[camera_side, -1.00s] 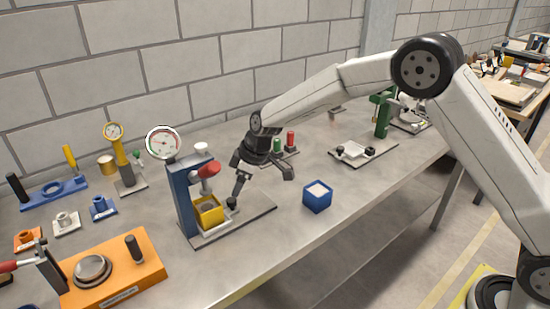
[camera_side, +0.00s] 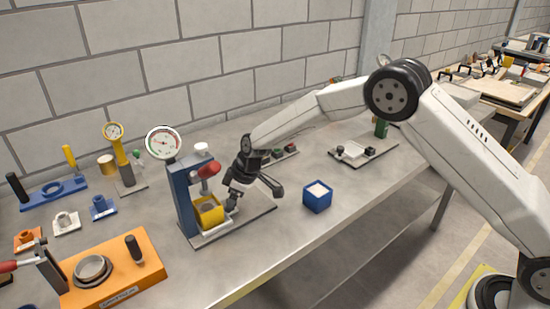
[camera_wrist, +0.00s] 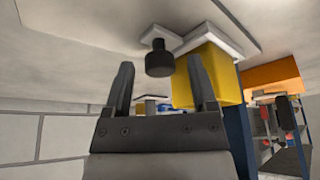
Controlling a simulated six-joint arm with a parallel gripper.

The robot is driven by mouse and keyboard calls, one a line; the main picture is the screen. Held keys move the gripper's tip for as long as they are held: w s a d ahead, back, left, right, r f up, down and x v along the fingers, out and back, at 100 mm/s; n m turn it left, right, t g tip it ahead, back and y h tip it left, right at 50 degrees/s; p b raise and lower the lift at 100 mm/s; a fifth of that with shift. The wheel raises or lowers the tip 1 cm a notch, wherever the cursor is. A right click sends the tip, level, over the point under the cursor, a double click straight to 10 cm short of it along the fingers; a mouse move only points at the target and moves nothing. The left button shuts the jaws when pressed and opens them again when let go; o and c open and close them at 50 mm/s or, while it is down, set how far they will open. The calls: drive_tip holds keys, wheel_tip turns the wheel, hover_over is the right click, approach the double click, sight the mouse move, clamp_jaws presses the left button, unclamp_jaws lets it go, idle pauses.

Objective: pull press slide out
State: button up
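The press (camera_side: 181,195) has a blue column, a round dial gauge (camera_side: 164,142) and a red-tipped lever. A yellow box (camera_side: 208,212) sits low on its white slide, in front of the column. In the wrist view the yellow box (camera_wrist: 222,75) is right of centre. A black knob (camera_wrist: 159,60) on the slide's end lies between the two fingertips in that picture; I cannot tell whether they touch it. My gripper (camera_side: 232,203) is low at the slide's right end and hides the knob in the side view. Its fingers (camera_wrist: 161,75) are apart.
A blue block with a pale top (camera_side: 317,197) stands right of the press. An orange station (camera_side: 115,275) with a metal cup is at front left. Blue fixtures (camera_side: 55,191) and a yellow gauge stand (camera_side: 122,165) are behind. Bench surface right of the blue block is clear.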

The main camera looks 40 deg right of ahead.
clamp_jaws()
idle(1.2)
